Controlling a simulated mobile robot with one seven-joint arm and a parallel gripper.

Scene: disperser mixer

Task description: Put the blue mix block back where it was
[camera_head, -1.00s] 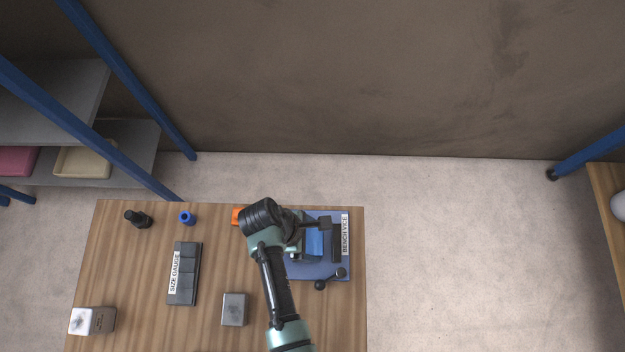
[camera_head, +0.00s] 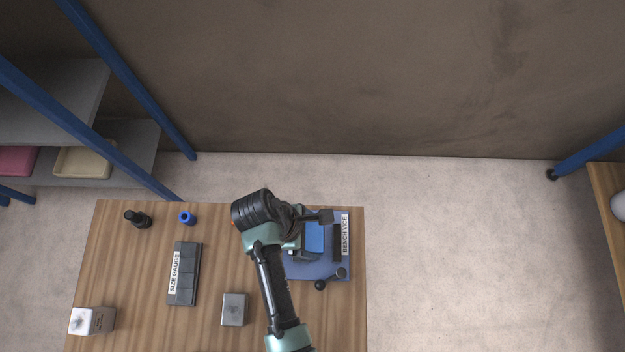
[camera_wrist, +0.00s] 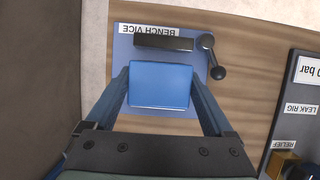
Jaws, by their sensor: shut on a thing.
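The blue mix block (camera_wrist: 160,86) fills the middle of the wrist view, with one finger of my gripper (camera_wrist: 160,76) along each side. My gripper is shut on it. In the head view the blue block (camera_head: 314,238) shows at the bench vice (camera_head: 320,271), left of a dark jaw (camera_head: 337,243). In the wrist view the dark jaw (camera_wrist: 163,43) lies just beyond the block. I cannot tell how far the block is above the vice base. My wrist hides part of the vice's left side in the head view.
On the table (camera_head: 130,265) stand a size gauge (camera_head: 183,274), a grey block (camera_head: 235,309), a metal cube (camera_head: 92,320), a small blue ring (camera_head: 187,218) and a black part (camera_head: 138,218). The vice handle (camera_wrist: 211,57) sticks out beside the jaw. A leak rig panel (camera_wrist: 296,95) is at right.

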